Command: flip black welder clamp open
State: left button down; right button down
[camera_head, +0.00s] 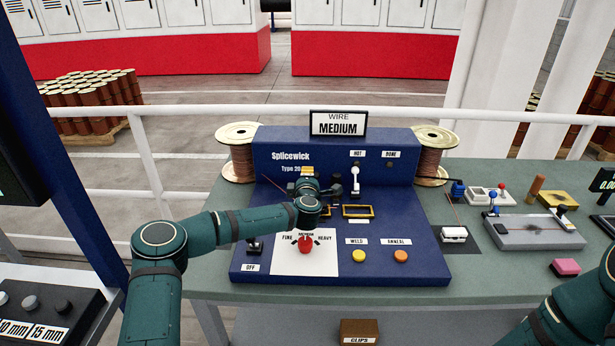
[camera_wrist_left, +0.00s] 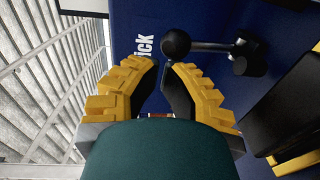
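The blue Splicewick welder (camera_head: 385,272) stands on the green-grey bench. Its black clamp lever ends in a round black knob (camera_head: 336,178), close to the right of my left gripper (camera_head: 308,173) in the head view. In the left wrist view the black knob (camera_wrist_left: 175,42) lies just beyond the fingertips, with its lever running right to a black pivot (camera_wrist_left: 245,55). My left gripper (camera_wrist_left: 164,68) is open, its yellow-padded fingers apart and nothing between them. The wrist partly hides the clamp's surroundings in the head view. My right gripper is out of view.
A white-knobbed lever (camera_head: 355,172) stands right of the black one. Yellow frames (camera_head: 358,211) sit in front. A red selector knob (camera_head: 305,244) is below my left forearm. Copper wire spools (camera_head: 435,160) flank the welder; tools lie at the right.

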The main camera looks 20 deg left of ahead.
pick_arm(q)
jog(key=w+g+p, duration=0.1)
jog(key=p, duration=0.1)
jog(key=w+g+p, duration=0.1)
jog(key=w+p, duration=0.1)
jog(key=w+a+g+h+p, duration=0.1)
jog(key=p, duration=0.1)
jog(key=shift+w+a+r+p, duration=0.1)
jog(key=shift+w+r+p, duration=0.05)
jog(key=shift+r+p, duration=0.25)
jog(key=shift+b+x, duration=0.3)
jog(key=shift+x, duration=0.45)
jog(key=shift+s+f+b, duration=0.25)
jog(key=shift+s+b, duration=0.1)
jog(key=shift+s, duration=0.05)
jog(key=shift+s+f, duration=0.1)
jog(key=shift+s, duration=0.2)
